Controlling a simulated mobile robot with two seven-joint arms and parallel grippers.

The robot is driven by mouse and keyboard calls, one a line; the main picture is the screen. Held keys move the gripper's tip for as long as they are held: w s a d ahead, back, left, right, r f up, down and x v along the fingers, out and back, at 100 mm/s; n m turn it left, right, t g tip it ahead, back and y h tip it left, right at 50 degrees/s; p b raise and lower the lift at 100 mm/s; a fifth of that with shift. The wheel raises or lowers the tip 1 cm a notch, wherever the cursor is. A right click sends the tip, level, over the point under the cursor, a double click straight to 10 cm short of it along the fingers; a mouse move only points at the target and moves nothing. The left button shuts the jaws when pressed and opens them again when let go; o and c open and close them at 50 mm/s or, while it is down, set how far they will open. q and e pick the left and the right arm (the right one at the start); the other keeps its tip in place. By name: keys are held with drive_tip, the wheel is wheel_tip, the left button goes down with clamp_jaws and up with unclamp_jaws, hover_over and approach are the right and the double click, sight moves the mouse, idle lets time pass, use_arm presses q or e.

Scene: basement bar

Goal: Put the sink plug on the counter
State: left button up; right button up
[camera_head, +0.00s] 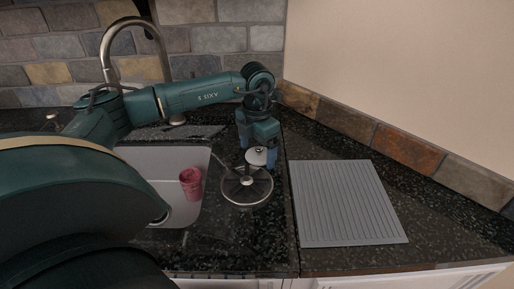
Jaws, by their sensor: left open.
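A small pale disc with a dark knob on top, which looks like the sink plug (257,157), is at the fingertips of my left gripper (259,154). That gripper points down and is open, with a finger at each side of the disc. I cannot tell whether the fingers touch it. The disc shows just behind a round lid and overlaps its back edge in the picture. The dark speckled counter (232,233) lies beneath and around them. My right gripper is not in view.
The round lid (235,196) lies on the counter in front of my gripper. A sink (155,165) is to the left, with a red cup (190,183) and a tall faucet (109,55). A grey ribbed mat (347,203) lies right. The far right counter is clear.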

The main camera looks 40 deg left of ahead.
sight(257, 149)
use_arm(q)
wheel_tip(257, 149, up, 12)
drive_tip(key=shift+r, duration=0.15)
idle(0.5)
drive_tip(key=shift+s, duration=0.1)
idle(0.4)
